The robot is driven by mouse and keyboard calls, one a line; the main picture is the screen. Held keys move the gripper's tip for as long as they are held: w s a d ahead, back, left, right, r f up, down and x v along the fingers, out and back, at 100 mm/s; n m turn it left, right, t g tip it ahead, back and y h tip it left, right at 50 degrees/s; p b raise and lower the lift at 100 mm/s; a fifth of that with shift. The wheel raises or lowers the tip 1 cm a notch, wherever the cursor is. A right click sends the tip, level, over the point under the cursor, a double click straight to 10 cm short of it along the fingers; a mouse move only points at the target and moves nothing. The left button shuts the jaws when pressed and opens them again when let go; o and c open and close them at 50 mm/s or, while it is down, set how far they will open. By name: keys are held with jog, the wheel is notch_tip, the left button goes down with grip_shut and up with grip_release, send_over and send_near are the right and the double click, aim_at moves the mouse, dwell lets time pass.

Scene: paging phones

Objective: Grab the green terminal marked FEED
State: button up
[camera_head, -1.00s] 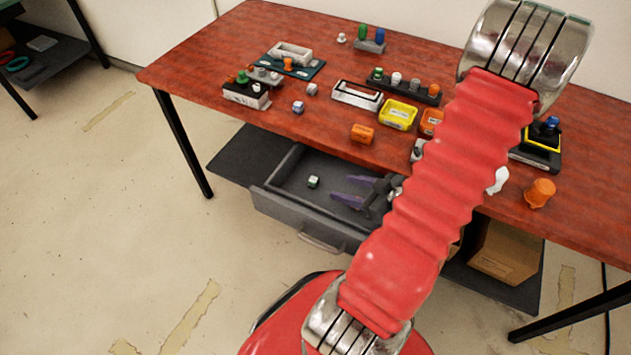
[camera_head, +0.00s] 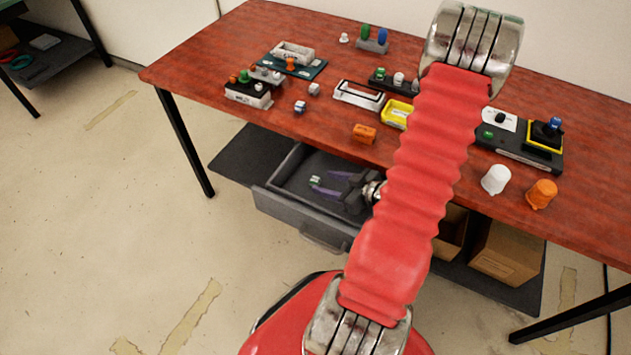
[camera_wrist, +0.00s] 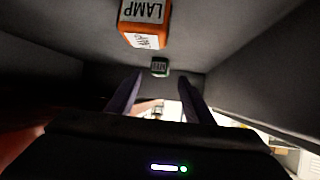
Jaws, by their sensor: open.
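The small green terminal (camera_head: 315,180) lies in the open grey drawer under the table. It also shows in the wrist view (camera_wrist: 160,66), with a pale label that seems to read FEED. My gripper (camera_head: 323,183) is open and low inside the drawer, its purple fingers pointing left at the terminal. In the wrist view the terminal lies centred just past the tips of my open fingers (camera_wrist: 160,80), with no visible contact. Any overlap of the fingers with its sides is hard to judge.
An orange block marked LAMP (camera_wrist: 145,20) is beyond the terminal in the wrist view. The drawer's walls (camera_wrist: 262,78) rise around my gripper. The red table (camera_head: 240,50) overhangs the drawer's rear and carries several devices and a loose orange block (camera_head: 364,133).

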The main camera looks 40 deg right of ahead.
aim_at(314, 179)
jog(key=shift+w+f, duration=0.15)
jog(key=shift+w, duration=0.15)
jog(key=shift+w, duration=0.1)
jog(key=shift+x, duration=2.5)
jog(key=shift+c, duration=0.5)
jog(key=c, duration=1)
jog(key=shift+r, duration=0.25)
jog(key=shift+r, duration=4.85)
